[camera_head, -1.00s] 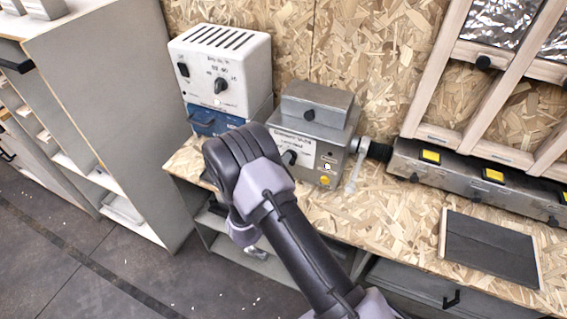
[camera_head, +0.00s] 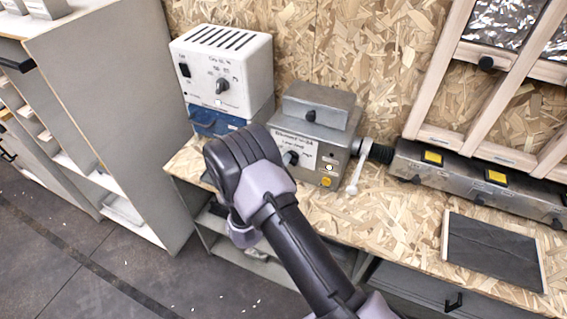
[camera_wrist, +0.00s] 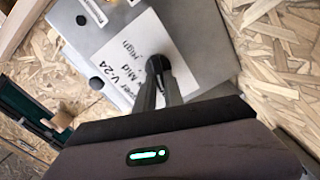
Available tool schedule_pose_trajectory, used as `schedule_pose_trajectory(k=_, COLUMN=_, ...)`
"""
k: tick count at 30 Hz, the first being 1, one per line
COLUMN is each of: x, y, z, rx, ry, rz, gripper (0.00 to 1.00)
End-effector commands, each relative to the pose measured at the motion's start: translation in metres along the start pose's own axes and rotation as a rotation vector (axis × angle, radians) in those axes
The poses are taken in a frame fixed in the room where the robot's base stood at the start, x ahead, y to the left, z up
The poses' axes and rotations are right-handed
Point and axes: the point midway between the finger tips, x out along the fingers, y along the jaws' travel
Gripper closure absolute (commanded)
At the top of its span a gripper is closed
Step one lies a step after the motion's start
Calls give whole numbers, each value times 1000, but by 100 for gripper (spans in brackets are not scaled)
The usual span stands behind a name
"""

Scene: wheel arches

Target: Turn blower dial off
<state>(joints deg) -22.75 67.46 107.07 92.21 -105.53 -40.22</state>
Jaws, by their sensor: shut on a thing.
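The blower is a grey metal box (camera_head: 318,118) on the bench, with a white label on its front. In the wrist view the label (camera_wrist: 122,60) reads roughly "Blower V-24", with "Mid" and "High" legible; other marks are covered or cut off. The black dial (camera_wrist: 158,63) sits at the label's edge, and my gripper (camera_wrist: 157,74) is shut on it. In the head view the dial (camera_head: 291,158) shows just beside my wrist, while my fingers are hidden behind the arm. The dial's pointer direction cannot be read clearly.
A white unit with its own knob (camera_head: 222,86) stands on a blue box at left. A metal pipe and lever (camera_head: 354,178) stick out at the blower's right. A dark panel (camera_head: 492,248) lies on the bench at right.

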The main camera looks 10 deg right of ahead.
Motion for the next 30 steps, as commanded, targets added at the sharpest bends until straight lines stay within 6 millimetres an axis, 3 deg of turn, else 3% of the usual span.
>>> schedule_pose_trajectory(k=3, x=0, y=0, z=1, rx=-2, ry=-1, rz=-1, gripper=100)
schedule_pose_trajectory(k=4, x=0, y=0, z=1, rx=-2, ry=-1, rz=-1, gripper=83)
schedule_pose_trajectory(k=7, x=0, y=0, z=1, rx=-1, ry=-1, rz=-1, gripper=65)
schedule_pose_trajectory(k=19, x=-9, y=0, z=-1, rx=0, ry=1, rz=-2, gripper=65)
schedule_pose_trajectory(k=23, x=-36, y=1, z=-2, rx=-3, ry=4, rz=-3, gripper=65)
schedule_pose_trajectory(k=30, x=-116, y=1, z=-2, rx=-2, ry=7, rz=-3, gripper=65)
